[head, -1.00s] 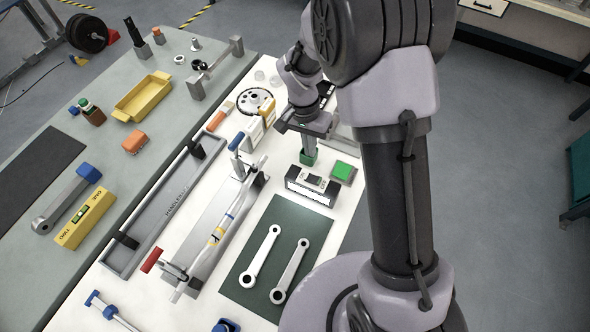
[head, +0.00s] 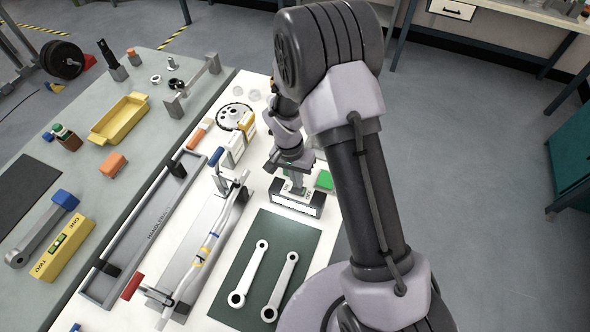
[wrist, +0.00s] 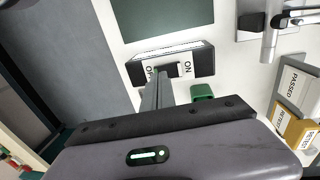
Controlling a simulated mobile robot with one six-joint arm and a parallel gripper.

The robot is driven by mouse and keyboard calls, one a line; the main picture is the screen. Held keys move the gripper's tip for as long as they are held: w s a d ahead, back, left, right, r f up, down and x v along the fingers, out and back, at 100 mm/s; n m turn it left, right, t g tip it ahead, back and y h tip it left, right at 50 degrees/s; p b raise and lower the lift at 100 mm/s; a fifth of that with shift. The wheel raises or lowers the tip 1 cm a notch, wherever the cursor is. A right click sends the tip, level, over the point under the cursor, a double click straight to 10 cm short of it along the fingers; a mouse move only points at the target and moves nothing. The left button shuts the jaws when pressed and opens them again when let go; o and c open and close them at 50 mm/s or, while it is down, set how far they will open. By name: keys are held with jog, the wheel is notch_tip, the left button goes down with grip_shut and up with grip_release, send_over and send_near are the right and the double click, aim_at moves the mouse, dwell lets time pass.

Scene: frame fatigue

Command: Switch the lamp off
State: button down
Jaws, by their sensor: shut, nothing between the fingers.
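The switch box (head: 297,203) is a dark block with a pale front, standing beyond the dark green mat. In the wrist view the box (wrist: 200,62) carries a white ON label on the right and a partly covered OFF label on the left. My gripper (head: 294,188) is shut and empty, pointing down at the top of the box. In the wrist view its fingertips (wrist: 162,73) are between the labels, nearer OFF, hiding the rocker there. I cannot tell whether they touch. A bright green square (head: 324,180), perhaps the lamp, lies just right of my gripper.
A small green holder (wrist: 202,92) stands near the box. The dark green mat (head: 268,238) holds two crank arms (head: 283,283). A long bar fixture (head: 205,245) and yellow-white blocks (head: 236,148) lie to the left. Open floor is on the right.

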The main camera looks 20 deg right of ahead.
aim_at(300, 193)
jog(key=shift+s+d+f, duration=0.1)
jog(key=shift+d+f, duration=0.05)
jog(key=shift+f, duration=0.8)
jog(key=shift+d+f, duration=0.1)
jog(key=shift+f, duration=0.85)
jog(key=shift+f+b, duration=0.35)
jog(key=shift+b, duration=0.4)
jog(key=shift+s+r, duration=0.15)
jog(key=shift+s, duration=0.05)
jog(key=shift+w, duration=0.1)
jog(key=shift+w+a+r, duration=0.1)
jog(key=shift+w+a, duration=0.4)
jog(key=shift+a, duration=0.2)
jog(key=shift+d, duration=0.1)
